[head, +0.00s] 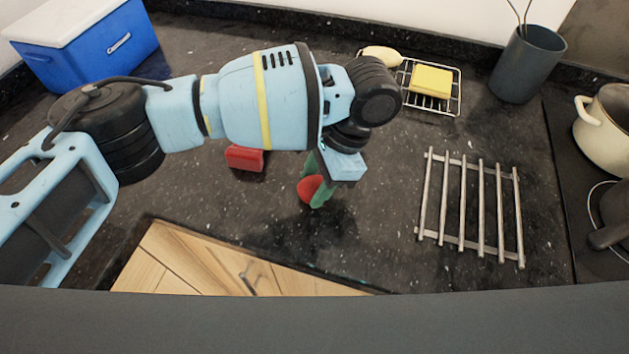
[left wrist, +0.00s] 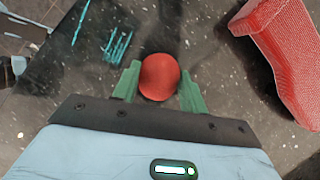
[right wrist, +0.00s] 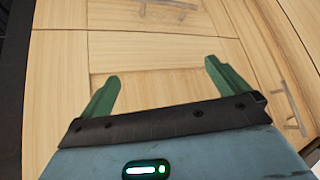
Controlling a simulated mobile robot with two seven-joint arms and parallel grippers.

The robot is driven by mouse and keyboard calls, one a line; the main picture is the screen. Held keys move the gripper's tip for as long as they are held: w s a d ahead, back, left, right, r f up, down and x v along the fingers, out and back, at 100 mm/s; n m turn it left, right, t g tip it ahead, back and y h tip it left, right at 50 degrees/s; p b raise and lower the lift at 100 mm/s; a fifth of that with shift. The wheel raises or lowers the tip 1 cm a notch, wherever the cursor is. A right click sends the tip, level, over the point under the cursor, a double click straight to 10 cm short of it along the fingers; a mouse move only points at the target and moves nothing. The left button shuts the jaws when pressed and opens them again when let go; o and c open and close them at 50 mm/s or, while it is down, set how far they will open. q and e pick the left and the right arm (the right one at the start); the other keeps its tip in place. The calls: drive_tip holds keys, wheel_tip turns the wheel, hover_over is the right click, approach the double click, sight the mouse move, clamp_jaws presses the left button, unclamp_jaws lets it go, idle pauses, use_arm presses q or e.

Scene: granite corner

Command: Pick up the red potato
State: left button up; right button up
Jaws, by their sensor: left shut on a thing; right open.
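The red potato (head: 309,188) is a small, round red thing over the dark granite counter, near its front edge. My left gripper (head: 317,192) reaches down to it, with a green finger on either side. In the left wrist view the potato (left wrist: 159,77) sits between the two green fingertips of the left gripper (left wrist: 159,88), which is shut on it. I cannot tell whether it still touches the counter. My right gripper (right wrist: 160,85) is open and empty in the right wrist view, in front of wooden cabinet fronts. It does not show in the head view.
A red block-like thing (head: 245,158) lies left of the potato, also large in the left wrist view (left wrist: 285,55). A metal rack (head: 470,208) lies to the right. Behind are a wire dish with a yellow sponge (head: 431,80), a grey utensil holder (head: 527,65) and a blue cooler (head: 90,50).

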sight(311, 188)
use_arm(q)
drive_tip(key=shift+r, duration=0.55)
drive_tip(key=r, duration=0.1)
drive_tip(key=s+r, duration=0.1)
drive_tip(key=shift+d+r, duration=0.3)
drive_tip(key=s+d, duration=0.2)
drive_tip(key=s, duration=0.2)
drive_tip(key=s+d+p, duration=0.1)
drive_tip(key=s+d, duration=0.1)
drive_tip(key=s, duration=0.2)
drive_tip(key=s+d+r+p, duration=0.1)
drive_tip(key=s+d, duration=0.1)
drive_tip(key=s, duration=0.2)
drive_tip(key=shift+s+r, duration=0.1)
drive_tip(key=shift+s+d, duration=0.3)
drive_tip(key=shift+s, duration=0.25)
use_arm(e)
drive_tip(key=shift+w+d+r+t, duration=0.1)
drive_tip(key=shift+w+r+t, duration=0.05)
drive_tip(key=shift+w+r, duration=0.45)
drive_tip(key=shift+w+r+t, duration=0.15)
drive_tip(key=shift+w+r, duration=0.25)
drive_tip(key=shift+r, duration=0.35)
